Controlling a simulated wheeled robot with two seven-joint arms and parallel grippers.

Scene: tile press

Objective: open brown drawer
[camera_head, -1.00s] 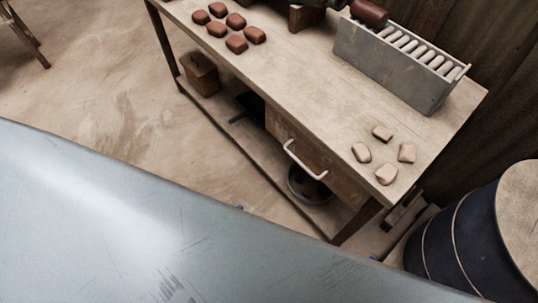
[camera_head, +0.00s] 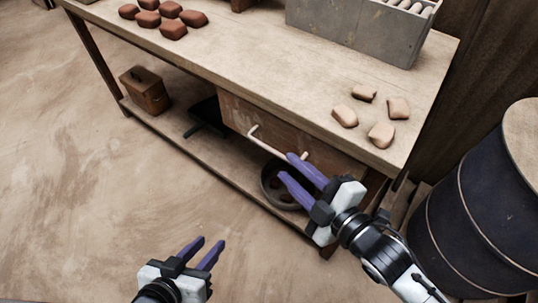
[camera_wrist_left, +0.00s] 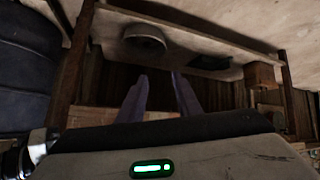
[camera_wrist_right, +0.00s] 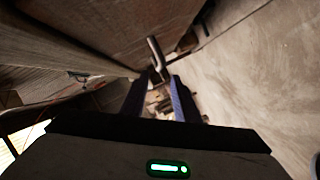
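The brown drawer (camera_head: 262,122) is set under the workbench top in the head view, and its front looks closed. Its pale bar handle (camera_head: 268,141) runs along the front. My right gripper (camera_head: 284,165) is open, with its purple fingers just in front of the handle's right end. In the right wrist view the handle (camera_wrist_right: 156,52) lies just beyond the tips of the open fingers (camera_wrist_right: 157,80); I cannot tell whether they touch it. My left gripper (camera_head: 208,243) is open and empty, low over the floor in front of the bench. Its fingers also show in the left wrist view (camera_wrist_left: 159,76).
The workbench (camera_head: 250,60) carries reddish blocks (camera_head: 172,30), pale pieces (camera_head: 345,116) and a grey box (camera_head: 350,32). Its lower shelf holds a round pan (camera_head: 270,190) and a wooden box (camera_head: 146,91). A dark blue barrel (camera_head: 470,215) stands right. The floor in front is clear.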

